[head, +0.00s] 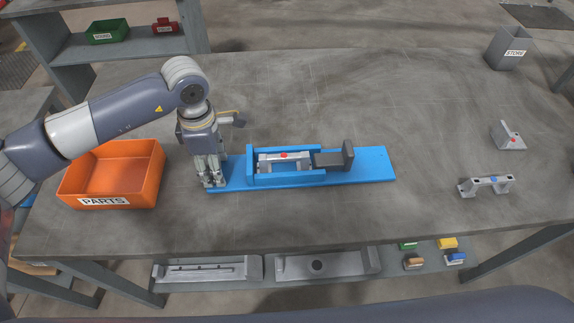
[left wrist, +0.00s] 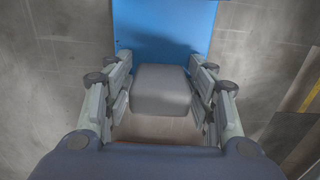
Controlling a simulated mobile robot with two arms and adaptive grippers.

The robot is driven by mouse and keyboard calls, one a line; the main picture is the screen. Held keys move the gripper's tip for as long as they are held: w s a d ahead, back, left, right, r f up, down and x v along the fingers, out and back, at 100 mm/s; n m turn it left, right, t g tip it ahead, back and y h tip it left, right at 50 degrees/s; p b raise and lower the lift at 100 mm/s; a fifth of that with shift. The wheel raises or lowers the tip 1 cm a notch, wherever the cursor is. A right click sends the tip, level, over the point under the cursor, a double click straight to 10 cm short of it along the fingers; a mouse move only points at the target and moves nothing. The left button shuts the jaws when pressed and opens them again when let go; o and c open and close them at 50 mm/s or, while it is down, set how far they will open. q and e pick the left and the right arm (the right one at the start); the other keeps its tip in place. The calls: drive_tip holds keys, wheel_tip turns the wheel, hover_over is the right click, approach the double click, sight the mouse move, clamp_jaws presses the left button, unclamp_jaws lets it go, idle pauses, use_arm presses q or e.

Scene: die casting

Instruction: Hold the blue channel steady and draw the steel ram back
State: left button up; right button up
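The blue channel (head: 375,166) lies flat on the table, its long side running left to right. The dark grey steel ram (head: 347,153) stands right of that part, on the channel. My left gripper (head: 214,184) points down at the channel's left end. In the left wrist view its fingers are spread on both sides of a grey block (left wrist: 160,90) at the end of the blue surface (left wrist: 163,28). Narrow gaps seem to show beside the block. My right gripper is not in view.
An orange PARTS bin (head: 112,177) stands left of my left gripper. The table behind the channel is clear.

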use_arm(q)
drive_tip(key=c, duration=0.9)
drive_tip(key=shift+d+r, duration=0.1)
drive_tip(key=shift+r, duration=0.1)
clamp_jaws()
drive_tip(key=shift+w, duration=0.1)
drive_tip(key=shift+f, duration=0.1)
drive_tip(key=shift+f, duration=0.15)
drive_tip(key=shift+s, duration=0.2)
